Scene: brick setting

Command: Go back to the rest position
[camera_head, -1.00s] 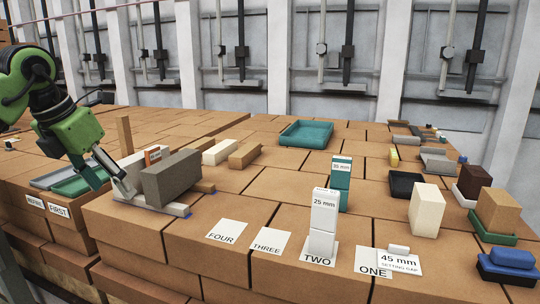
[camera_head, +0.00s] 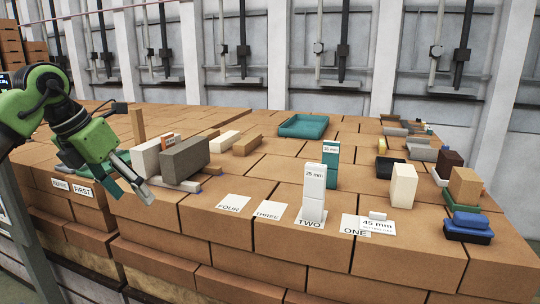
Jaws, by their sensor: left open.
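My left gripper (camera_head: 138,184), on its green and black arm from the left, is open and empty. It hangs at the front left edge of the brick platform, in front of the grey brick (camera_head: 185,157). A pale block (camera_head: 147,157) stands directly left of the grey brick, and both are upright on a light grey base (camera_head: 185,185). The gripper looks apart from them. My right gripper is out of view.
White and teal gap blocks (camera_head: 313,190) stand by the card TWO (camera_head: 310,223). Cards FOUR (camera_head: 232,204), THREE (camera_head: 268,211) and ONE (camera_head: 352,226) lie along the front. A teal tray (camera_head: 303,127) sits behind. Several blocks and trays crowd the right.

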